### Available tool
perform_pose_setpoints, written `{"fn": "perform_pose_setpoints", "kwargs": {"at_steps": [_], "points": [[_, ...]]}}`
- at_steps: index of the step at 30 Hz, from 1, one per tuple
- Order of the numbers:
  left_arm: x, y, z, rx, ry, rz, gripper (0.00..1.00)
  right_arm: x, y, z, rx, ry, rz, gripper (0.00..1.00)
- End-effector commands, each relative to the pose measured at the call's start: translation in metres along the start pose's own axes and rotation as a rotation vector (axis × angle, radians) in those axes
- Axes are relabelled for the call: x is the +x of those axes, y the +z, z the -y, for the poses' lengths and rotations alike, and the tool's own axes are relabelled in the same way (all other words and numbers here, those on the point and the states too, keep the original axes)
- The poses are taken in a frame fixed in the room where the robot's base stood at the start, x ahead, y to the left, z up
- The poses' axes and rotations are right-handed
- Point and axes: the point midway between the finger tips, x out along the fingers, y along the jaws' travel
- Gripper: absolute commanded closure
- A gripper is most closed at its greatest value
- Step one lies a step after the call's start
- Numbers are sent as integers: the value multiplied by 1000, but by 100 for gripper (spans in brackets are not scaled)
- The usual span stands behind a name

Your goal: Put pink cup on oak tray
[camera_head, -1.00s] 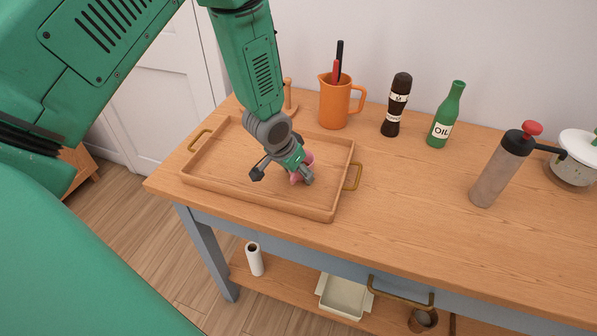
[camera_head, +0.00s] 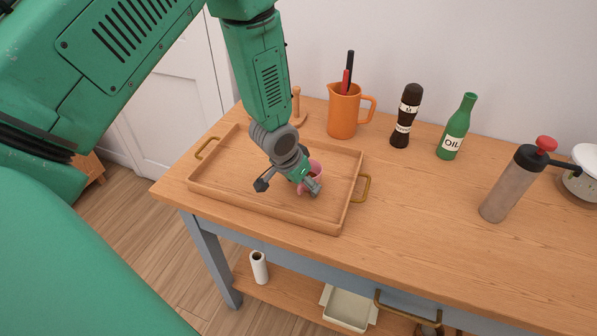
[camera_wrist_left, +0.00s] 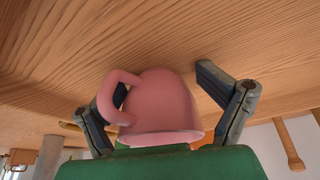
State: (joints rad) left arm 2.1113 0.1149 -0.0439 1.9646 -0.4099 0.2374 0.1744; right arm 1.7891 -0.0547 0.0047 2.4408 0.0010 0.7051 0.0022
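The pink cup (camera_head: 316,168) is at the right part of the oak tray (camera_head: 232,200), mostly hidden behind my left gripper (camera_head: 289,186) in the head view. In the left wrist view the pink cup (camera_wrist_left: 165,103) has its rim towards the camera and its base towards the wood; it looks upright on the tray floor. My left gripper's fingers (camera_wrist_left: 165,88) are spread on both sides of it. The left-hand finger is by the handle, and a gap shows at the right-hand finger. My right gripper is in neither view.
Behind the tray stand an orange jug (camera_head: 344,112), a dark mill (camera_head: 405,117) and a green oil bottle (camera_head: 457,128). A grinder with a red knob (camera_head: 508,184) and a pale pot (camera_head: 584,178) stand at the right.

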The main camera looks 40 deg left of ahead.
Motion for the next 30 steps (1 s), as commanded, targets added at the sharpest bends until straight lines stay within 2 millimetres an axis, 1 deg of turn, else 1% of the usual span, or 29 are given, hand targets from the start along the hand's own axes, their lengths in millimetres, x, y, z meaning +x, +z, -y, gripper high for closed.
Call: {"fn": "perform_pose_setpoints", "kwargs": {"at_steps": [1,2,5,9,12,15,18,21,30], "points": [[-10,-5,0,0,0,-4,24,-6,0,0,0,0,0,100],[-14,-5,0,-1,-1,-6,24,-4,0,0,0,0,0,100],[-35,-5,0,-2,0,-9,24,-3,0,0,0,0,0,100],[-68,-5,0,-1,1,-12,24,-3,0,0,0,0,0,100],[-89,-6,0,-1,0,-12,24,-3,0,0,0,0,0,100],[-106,-6,0,-1,0,-12,24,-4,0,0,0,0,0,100],[-118,-6,0,0,0,-10,24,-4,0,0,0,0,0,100],[-124,-6,0,0,0,-10,24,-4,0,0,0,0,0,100],[-126,-5,0,1,0,-9,24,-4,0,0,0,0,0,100]]}}
